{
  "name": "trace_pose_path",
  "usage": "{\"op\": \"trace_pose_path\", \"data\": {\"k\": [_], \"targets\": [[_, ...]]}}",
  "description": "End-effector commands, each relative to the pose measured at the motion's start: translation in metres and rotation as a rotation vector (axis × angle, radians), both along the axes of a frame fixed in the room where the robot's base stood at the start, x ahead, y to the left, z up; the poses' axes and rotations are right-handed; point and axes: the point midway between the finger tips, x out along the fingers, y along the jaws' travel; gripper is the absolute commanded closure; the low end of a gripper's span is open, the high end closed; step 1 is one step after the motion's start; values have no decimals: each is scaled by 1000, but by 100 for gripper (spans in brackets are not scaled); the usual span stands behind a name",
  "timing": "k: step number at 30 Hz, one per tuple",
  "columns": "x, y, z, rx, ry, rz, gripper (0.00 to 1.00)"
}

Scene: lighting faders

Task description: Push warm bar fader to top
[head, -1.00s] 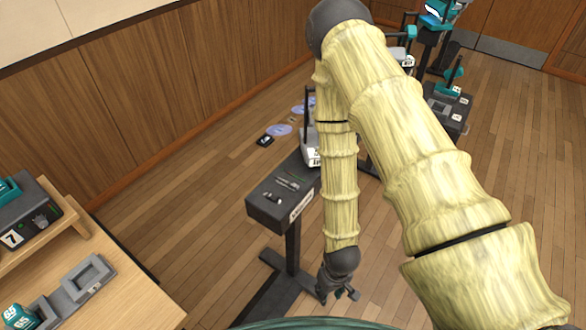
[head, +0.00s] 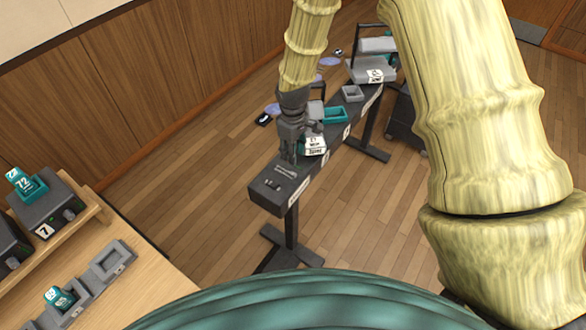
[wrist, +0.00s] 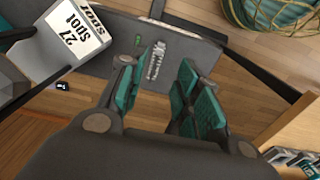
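My gripper (head: 290,156) is above the near end of a long dark bench (head: 268,192), pointing down. In the wrist view, its teal-padded fingers (wrist: 158,82) are apart with nothing clearly held between them. Beyond them lies the dark panel (wrist: 108,50) with a pale strip of small markings (wrist: 157,60) and a small green light (wrist: 138,40). The strip sits roughly in line with the finger gap. Small fittings (head: 280,180) show on the bench end in the head view. I cannot make out a warm bar label or the fader's knob.
A white-labelled block (head: 314,144) stands on the bench close beside my gripper; it also shows in the wrist view (wrist: 72,38). A grey tray (head: 352,94) is farther along. A wooden desk (head: 150,295) with other units is at left. Open floor lies between.

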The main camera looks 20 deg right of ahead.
Motion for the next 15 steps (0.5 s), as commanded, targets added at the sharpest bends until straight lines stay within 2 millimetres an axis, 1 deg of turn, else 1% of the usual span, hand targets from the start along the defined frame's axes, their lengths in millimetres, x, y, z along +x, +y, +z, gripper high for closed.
{"op": "trace_pose_path", "data": {"k": [15], "targets": [[-2, 0, -54, 0, 3, -2, 67]]}}
